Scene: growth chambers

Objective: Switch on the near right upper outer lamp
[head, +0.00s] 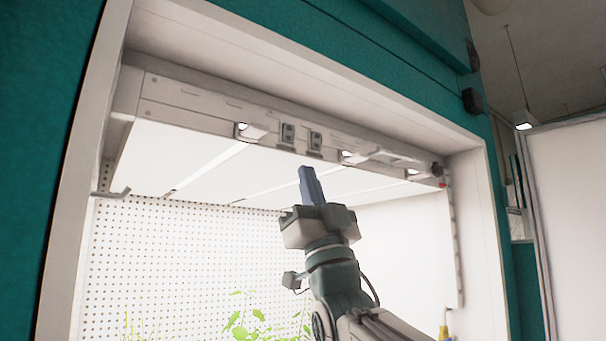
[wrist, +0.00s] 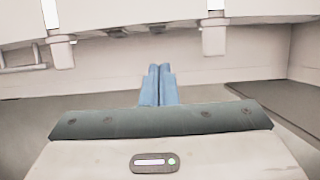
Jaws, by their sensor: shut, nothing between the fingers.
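Two small grey rocker switches, a left one (head: 288,133) and a right one (head: 315,141), sit side by side on the white front rail of the lamp unit. The frames do not show clearly which position either is in. The white lamp panel (head: 200,160) under the rail is bright, with lit strips at its fittings. My gripper (head: 306,170) is shut and empty, its blue fingers pointing up, just below the switches in the head view and apart from them. In the wrist view the fingers (wrist: 158,68) are pressed together below the rail; small dark parts show at its edge.
White lamp brackets (head: 255,131) and (head: 360,156) stick out from the rail on both sides of the switches. The white chamber frame (head: 480,220) bounds the opening on the right. Green plants (head: 250,328) stand low inside, before a perforated back wall (head: 170,250).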

